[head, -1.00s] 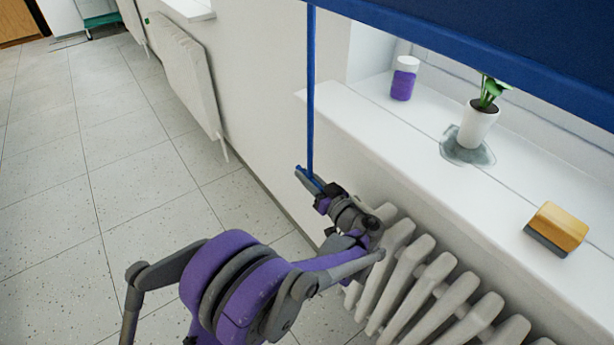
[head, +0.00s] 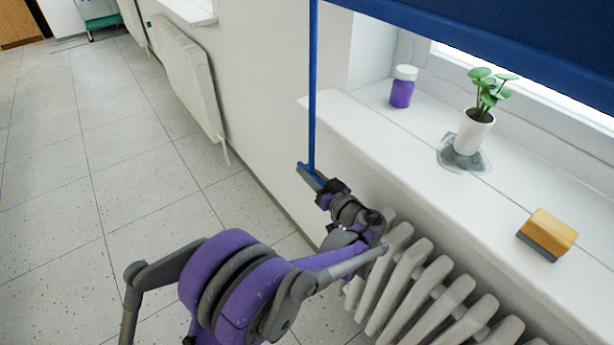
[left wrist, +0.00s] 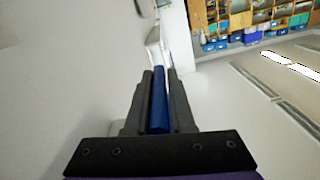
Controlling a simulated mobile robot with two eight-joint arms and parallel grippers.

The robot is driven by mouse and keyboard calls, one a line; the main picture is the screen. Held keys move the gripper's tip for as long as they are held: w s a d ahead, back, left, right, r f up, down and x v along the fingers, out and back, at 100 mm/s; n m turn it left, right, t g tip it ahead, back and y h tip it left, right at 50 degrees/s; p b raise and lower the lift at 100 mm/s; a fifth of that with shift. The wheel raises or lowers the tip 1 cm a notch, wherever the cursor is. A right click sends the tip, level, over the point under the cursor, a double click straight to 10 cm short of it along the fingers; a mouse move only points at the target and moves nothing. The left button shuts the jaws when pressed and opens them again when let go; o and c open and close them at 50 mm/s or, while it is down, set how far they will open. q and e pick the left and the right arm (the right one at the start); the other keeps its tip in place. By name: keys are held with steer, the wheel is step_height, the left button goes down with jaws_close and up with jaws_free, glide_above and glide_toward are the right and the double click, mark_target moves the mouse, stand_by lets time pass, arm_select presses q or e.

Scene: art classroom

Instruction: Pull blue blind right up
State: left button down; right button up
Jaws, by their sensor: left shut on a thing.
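The blue blind (head: 490,45) hangs across the window at the upper right, its bottom edge above the sill. A blue pull strap (head: 312,90) hangs straight down at the blind's left side. My left gripper (head: 312,178) is shut on the strap's lower end, beside the wall and just left of the radiator. In the left wrist view the blue strap (left wrist: 159,98) sits between the two dark fingers (left wrist: 160,85). My right gripper is not in view.
The white sill (head: 400,140) holds a purple jar (head: 402,88), a potted plant (head: 475,130) and a yellow sponge-like block (head: 548,232). A white radiator (head: 430,275) stands below, close to my left arm. The tiled floor at left is clear.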

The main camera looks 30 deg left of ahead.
mark_target(310, 155)
arm_select(q)
step_height(310, 155, up, 7)
steer(key=p, duration=0.3)
steer(key=shift+f, duration=0.3)
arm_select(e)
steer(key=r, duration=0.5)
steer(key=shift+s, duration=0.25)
arm_select(q)
steer(key=c, duration=0.8)
jaws_free()
steer(key=shift+w, duration=0.1)
steer(key=shift+d, duration=0.15)
steer(key=p+v, duration=0.1)
steer(key=v, duration=0.9)
steer(key=shift+s+d, duration=0.25)
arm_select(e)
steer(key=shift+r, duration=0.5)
arm_select(q)
steer(key=shift+f, duration=0.1)
